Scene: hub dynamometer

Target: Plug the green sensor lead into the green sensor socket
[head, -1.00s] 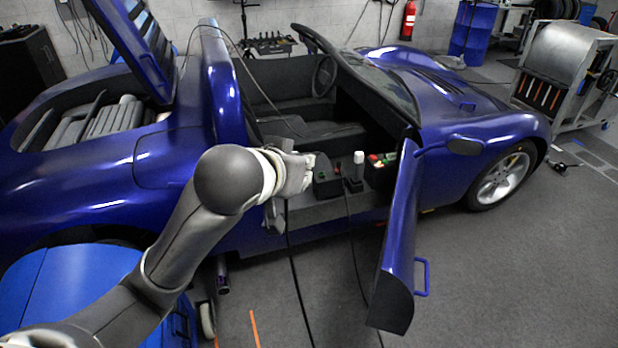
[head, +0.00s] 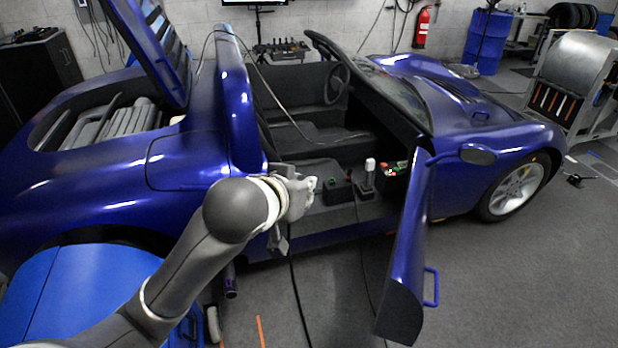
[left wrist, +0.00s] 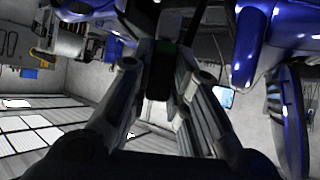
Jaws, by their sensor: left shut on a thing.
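My left gripper (left wrist: 166,62) is shut on a dark plug, the sensor lead (left wrist: 158,82), which shows a small green patch near the fingertips in the left wrist view. In the head view the left hand (head: 300,192) is beside the open cockpit of the blue car, and its fingertips are hard to make out. A black cable (head: 297,285) hangs below the hand to the floor. A black box (head: 337,190) with a small green spot stands just right of the hand; I cannot tell whether the spot is the green sensor socket. My right gripper is not in view.
The open car door (head: 409,260) stands out to the right of the hand. A white-topped lever (head: 368,170) and a box with red and green parts (head: 393,170) sit right of the black box. Grey floor (head: 500,290) is clear at the right.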

